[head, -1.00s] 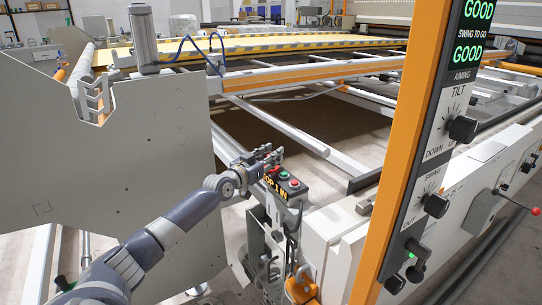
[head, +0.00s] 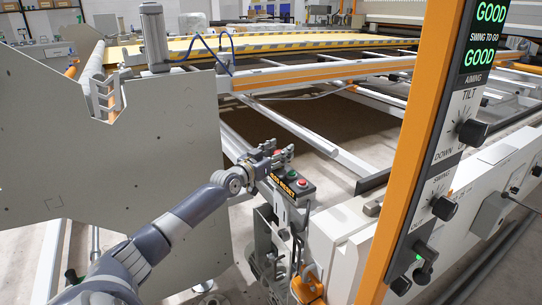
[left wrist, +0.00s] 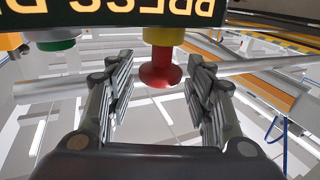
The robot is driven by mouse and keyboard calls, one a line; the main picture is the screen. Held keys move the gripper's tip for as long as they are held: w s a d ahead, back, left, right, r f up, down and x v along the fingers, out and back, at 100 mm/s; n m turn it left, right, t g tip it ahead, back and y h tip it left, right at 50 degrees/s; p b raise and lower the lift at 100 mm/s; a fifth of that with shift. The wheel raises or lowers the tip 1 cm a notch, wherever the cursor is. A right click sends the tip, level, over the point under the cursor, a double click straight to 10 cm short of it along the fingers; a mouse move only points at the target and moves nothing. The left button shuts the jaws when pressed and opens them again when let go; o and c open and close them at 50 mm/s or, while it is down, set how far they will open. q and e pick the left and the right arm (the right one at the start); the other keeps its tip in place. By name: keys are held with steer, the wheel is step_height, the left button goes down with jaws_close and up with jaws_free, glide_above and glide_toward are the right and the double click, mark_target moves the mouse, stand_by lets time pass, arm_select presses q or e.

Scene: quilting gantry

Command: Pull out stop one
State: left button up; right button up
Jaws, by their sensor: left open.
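Stop one appears to be the red mushroom-shaped knob with a yellow collar (left wrist: 160,65) in the left wrist view. It sticks out of a dark control box (head: 297,195) and sits between the fingers of my left gripper (head: 281,154), with a gap visible on each side. My left gripper is open. The box also carries a green button (head: 292,174) and another red button (head: 302,183). The right gripper is not in view.
A large grey side plate (head: 110,165) stands left of my left arm. An orange post (head: 405,150) with a dial panel (head: 455,130) rises at the right. White machine rails (head: 290,125) lie behind the box. An orange hook-like part (head: 307,290) hangs below it.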

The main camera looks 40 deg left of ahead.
arm_select(q)
steer(key=s+d, duration=0.1)
steer(key=s, duration=1.1)
steer(key=shift+d, duration=0.15)
steer(key=shift+w, duration=0.1)
stand_by(0.4)
